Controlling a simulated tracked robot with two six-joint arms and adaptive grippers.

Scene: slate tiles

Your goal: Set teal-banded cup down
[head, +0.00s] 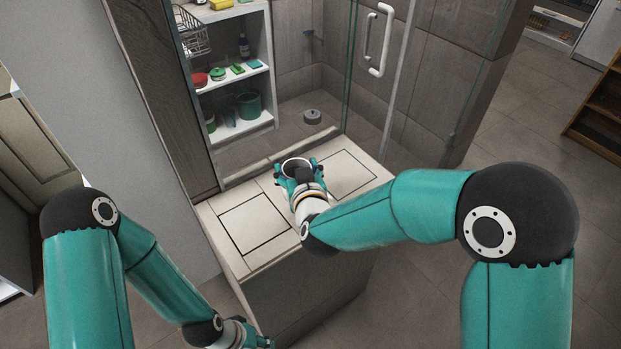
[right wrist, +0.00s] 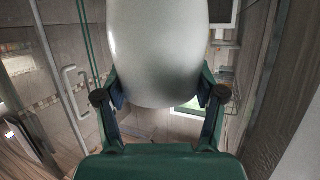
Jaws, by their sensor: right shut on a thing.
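The cup (head: 295,161) shows its pale rim and dark inside in the head view, over the back middle of the pale counter top (head: 292,212). My right gripper (head: 296,171) is shut on it. In the right wrist view the cup (right wrist: 160,50) is a smooth, pale grey body between the two fingers (right wrist: 160,100). No teal band shows on the part I see. I cannot tell whether the cup touches the counter. My left gripper (head: 252,338) is low at the bottom edge of the head view, in front of the counter, its fingertips unclear.
The counter top bears two dark-outlined squares, one at left (head: 254,228) and one at right (head: 343,174), both bare. Behind stands a white shelf (head: 238,75) with bowls and bottles. A glass door with a white handle (head: 378,40) is at back right. A small grey round thing (head: 312,116) lies behind the counter.

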